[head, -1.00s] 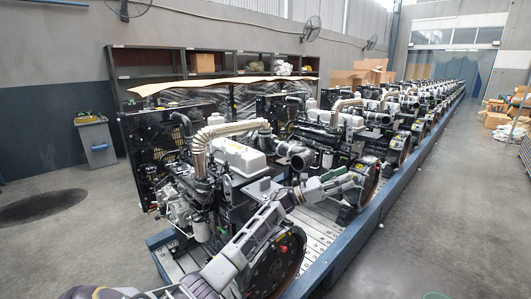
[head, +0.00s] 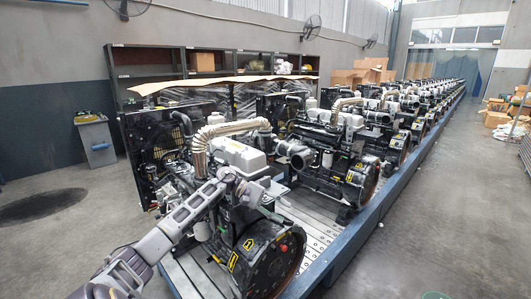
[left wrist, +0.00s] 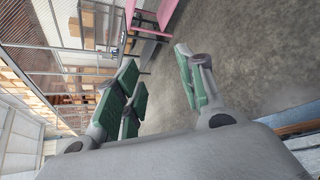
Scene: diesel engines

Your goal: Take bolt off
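The nearest diesel engine (head: 235,155) stands on a long metal line, with a grey-white top cover and a ribbed beige hose. Its black round flywheel end (head: 268,262) faces the front right and carries a small red spot. I cannot make out a particular bolt. My left arm comes in from the lower left, and my left gripper (head: 266,211) is over the near engine's right side, partly hard to see against it. In the left wrist view the left gripper (left wrist: 160,88) has its green-padded fingers wide apart with nothing between them.
More engines (head: 335,150) stand in a row behind. A blue rail (head: 352,243) edges the line, with open grey floor (head: 430,220) to its right. A grey bin (head: 97,143) stands at the left. A pink frame (left wrist: 152,17) shows in the left wrist view.

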